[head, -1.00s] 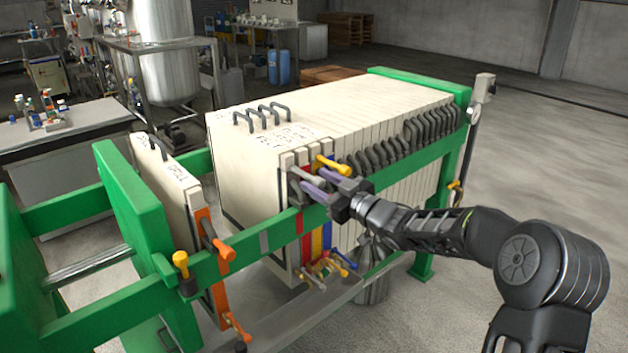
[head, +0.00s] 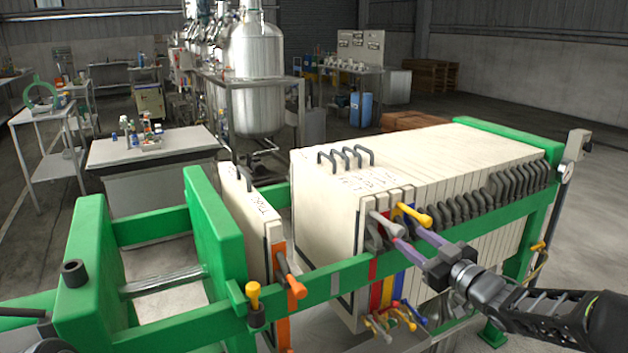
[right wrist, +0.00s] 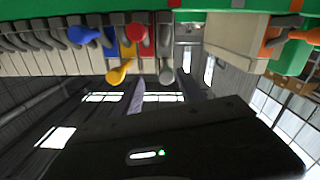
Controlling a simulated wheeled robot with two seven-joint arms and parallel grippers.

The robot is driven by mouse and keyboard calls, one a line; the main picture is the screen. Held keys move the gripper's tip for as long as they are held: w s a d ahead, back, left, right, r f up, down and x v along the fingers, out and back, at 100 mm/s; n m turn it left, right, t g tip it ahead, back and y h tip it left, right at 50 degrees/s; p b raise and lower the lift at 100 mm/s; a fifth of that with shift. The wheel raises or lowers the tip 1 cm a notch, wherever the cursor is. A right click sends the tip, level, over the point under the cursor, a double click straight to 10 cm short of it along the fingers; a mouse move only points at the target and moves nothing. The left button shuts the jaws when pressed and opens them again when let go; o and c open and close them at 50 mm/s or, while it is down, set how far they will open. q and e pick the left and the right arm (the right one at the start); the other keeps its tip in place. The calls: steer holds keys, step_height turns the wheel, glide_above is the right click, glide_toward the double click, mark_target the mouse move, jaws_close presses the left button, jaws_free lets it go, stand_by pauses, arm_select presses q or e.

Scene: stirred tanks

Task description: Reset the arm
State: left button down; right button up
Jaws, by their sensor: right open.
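My right gripper (head: 408,240) is in the head view, at the front side of the filter press. Its two purple-grey fingers are apart, with nothing seen between them. They point at the coloured plate handles, just below the grey handle (head: 386,223) and the yellow handle (head: 412,214). I cannot tell whether a finger touches a handle. In the right wrist view the open fingers (right wrist: 162,90) reach up toward the yellow handle (right wrist: 120,73) and the grey handle (right wrist: 166,70). My right arm comes in from the lower right. My left gripper is not in view.
The green press frame (head: 335,283) runs along the front, below my gripper. White plates (head: 325,215) are stacked at right; a single plate with an orange edge (head: 278,262) stands apart at left. A gap separates them. A steel tank (head: 257,75) and a bench (head: 150,172) stand behind.

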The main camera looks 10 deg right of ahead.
steer(key=s+a+f+m+g+h+p, duration=0.1)
steer(key=s+f+m+g+h, duration=0.15)
steer(key=f, duration=0.75)
steer(key=s+a+f+m+g+h, duration=0.15)
steer(key=f+m, duration=0.25)
steer(key=f, duration=0.6)
steer(key=s+a+f+m+g+p, duration=0.1)
steer(key=s+a+f+m+g, duration=0.15)
steer(key=s+a+f, duration=0.5)
steer(key=s+a+f+g+p, duration=0.1)
steer(key=s+a+f+g, duration=0.2)
steer(key=s, duration=0.6)
steer(key=s+a+f+g+y+p, duration=0.1)
steer(key=s+a+f+g, duration=0.2)
steer(key=s+a+f, duration=0.3)
steer(key=s+a+f+g+p, duration=0.1)
steer(key=s+a+f+g, duration=0.2)
steer(key=s, duration=0.9)
step_height(320, 180, down, 2)
steer(key=shift+s+a+f+n+y, duration=0.2)
steer(key=shift+a+n+y, duration=0.15)
steer(key=shift+a, duration=0.55)
